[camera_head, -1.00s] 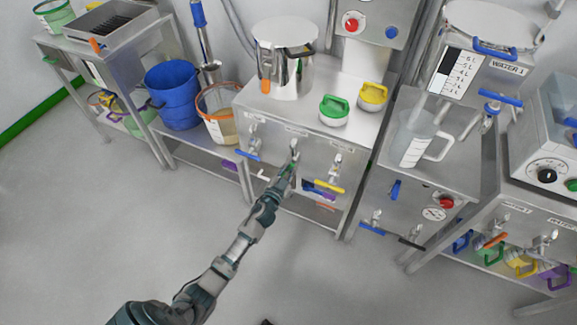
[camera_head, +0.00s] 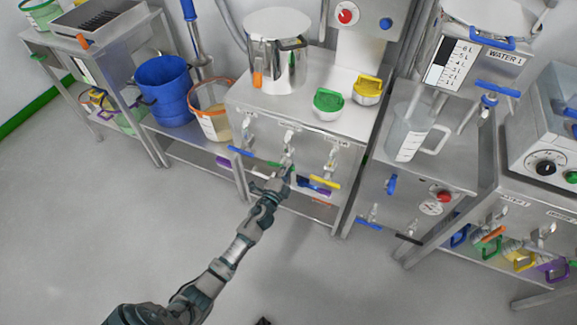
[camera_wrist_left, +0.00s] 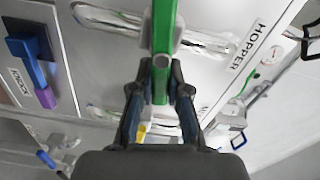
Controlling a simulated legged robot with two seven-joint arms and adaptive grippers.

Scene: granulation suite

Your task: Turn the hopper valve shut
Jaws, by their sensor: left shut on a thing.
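The hopper valve sits in the middle of a row of valves on the front of the steel cabinet. In the head view only small green parts of the lever (camera_head: 272,163) show, lying roughly crosswise below the metal valve body (camera_head: 288,142). My left gripper (camera_head: 285,176) is shut on the green lever; in the wrist view its dark fingers (camera_wrist_left: 160,85) stand on both sides of it. My right gripper is not in view.
A blue-handled valve (camera_head: 240,151) is close on the left and a yellow-handled valve (camera_head: 325,183) close on the right. The floor (camera_head: 110,220) in front is clear.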

